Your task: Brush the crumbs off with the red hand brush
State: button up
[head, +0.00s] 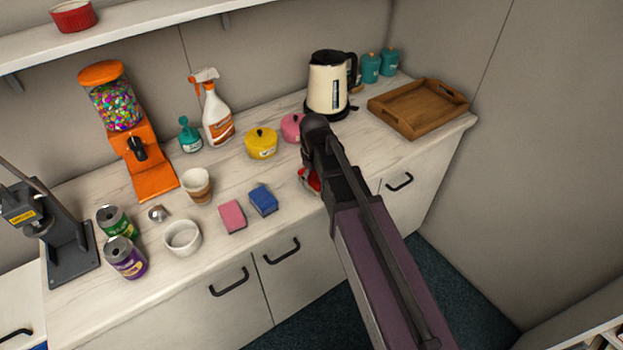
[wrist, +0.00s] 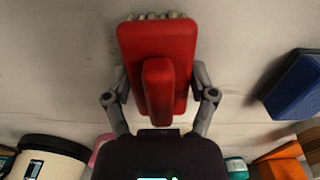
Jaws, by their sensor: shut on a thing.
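The red hand brush (wrist: 183,45) fills the upper middle of the wrist view, with its raised handle towards me and pale bristle tips along its far edge. My gripper (wrist: 160,85) is shut on it, one finger on each side. In the head view only a bit of the red brush (head: 310,180) shows beside my arm, low over the front part of the worktop. My arm hides most of the brush and my fingers there. I cannot tell whether the bristles touch the worktop. I cannot make out any crumbs in either view.
A blue sponge (head: 263,200) and a pink sponge (head: 232,217) lie left of the brush. A yellow pot (head: 261,143), a pink pot (head: 291,128) and a kettle (head: 328,85) stand behind. A wooden tray (head: 418,112) is at the right. Cups and cans stand further left.

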dwell(0.3)
jog(key=shift+w+d+f, duration=0.1)
jog(key=shift+w+d, duration=0.45)
jog(key=shift+d, duration=0.25)
jog(key=shift+w+d+f, duration=0.1)
jog(key=shift+w+d, duration=0.45)
jog(key=shift+d, duration=0.25)
jog(key=shift+w+d, duration=0.1)
jog(key=shift+w+d+r, duration=0.1)
jog(key=shift+w+d, duration=0.45)
jog(key=shift+d, duration=0.2)
jog(key=shift+w+d+r, duration=0.1)
jog(key=shift+w+d, duration=0.45)
jog(key=shift+d, duration=0.2)
jog(key=shift+r+p, duration=2.95)
jog(key=shift+p, duration=0.05)
